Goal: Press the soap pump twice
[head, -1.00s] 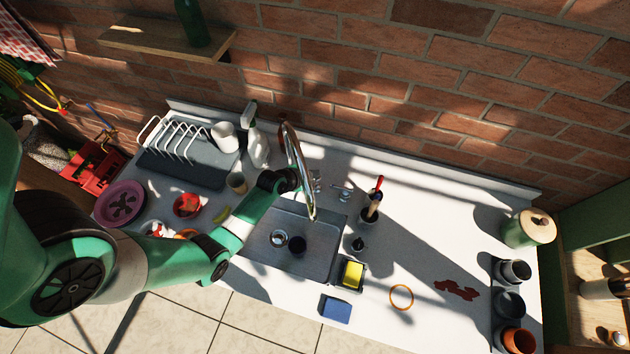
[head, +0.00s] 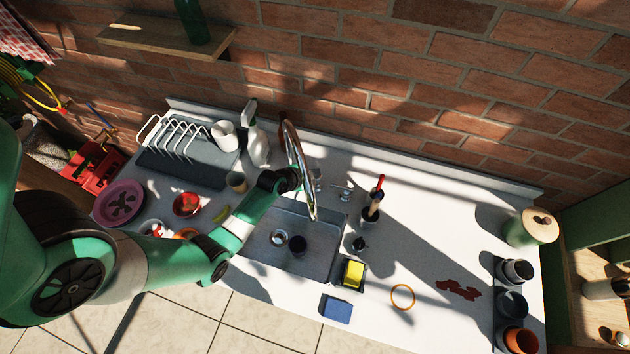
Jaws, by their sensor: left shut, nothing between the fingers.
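A small silver fitting (head: 343,191) stands on the counter behind the sink, right of the tall arched faucet (head: 298,165); it may be the soap pump, but it is too small to be sure. A small dark item (head: 359,244) stands right of the sink; I cannot tell what it is. My left arm reaches over the sink from the left. My left gripper (head: 301,181) is at the faucet arch, left of the silver fitting and apart from it. It is shut and empty, its fingertips partly hidden by the faucet. My right gripper is out of view.
The sink (head: 258,250) holds two cups. A brush holder (head: 371,214), a yellow sponge in a dish (head: 353,273) and a blue sponge (head: 337,310) are to the right. A spray bottle (head: 259,145) and dish rack (head: 160,168) stand left. The right counter's middle is mostly clear.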

